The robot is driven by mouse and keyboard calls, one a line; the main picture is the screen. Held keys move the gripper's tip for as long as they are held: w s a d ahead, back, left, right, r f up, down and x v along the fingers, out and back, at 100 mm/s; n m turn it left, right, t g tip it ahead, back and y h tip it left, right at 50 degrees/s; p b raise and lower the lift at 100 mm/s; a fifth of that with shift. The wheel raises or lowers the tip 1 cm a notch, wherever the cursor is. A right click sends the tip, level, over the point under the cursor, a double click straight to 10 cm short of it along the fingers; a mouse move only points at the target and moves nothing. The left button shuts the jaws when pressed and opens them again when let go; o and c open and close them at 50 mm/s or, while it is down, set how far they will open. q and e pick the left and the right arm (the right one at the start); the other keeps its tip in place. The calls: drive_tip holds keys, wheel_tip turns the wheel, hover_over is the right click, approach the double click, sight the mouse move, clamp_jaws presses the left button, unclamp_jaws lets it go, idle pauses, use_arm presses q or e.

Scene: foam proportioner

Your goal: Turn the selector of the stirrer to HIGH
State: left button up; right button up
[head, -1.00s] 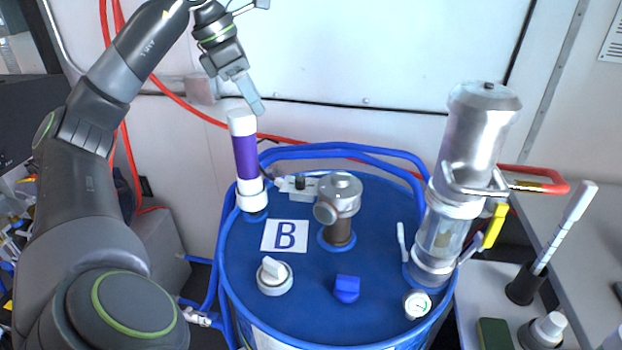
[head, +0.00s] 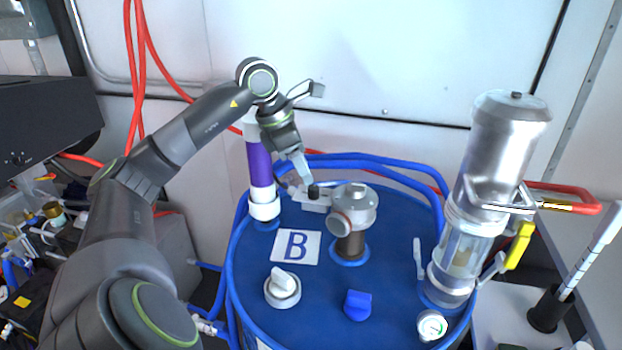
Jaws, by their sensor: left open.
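The stirrer (head: 350,238) stands upright on the blue drum lid, with a grey metal head and a dark shaft. My right gripper is out of view.
A purple and white cylinder (head: 260,165) stands close left of my gripper. A tall metal and glass cylinder (head: 490,180) stands at the right. A white knob (head: 282,287) and a blue knob (head: 357,305) sit on the front of the lid. Blue hoses curve behind.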

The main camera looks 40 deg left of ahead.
sight(313, 187)
use_arm(q)
drive_tip(key=shift+p+x, duration=0.45)
drive_tip(key=shift+x, duration=2.05)
drive_tip(key=shift+c, duration=0.3)
clamp_jaws()
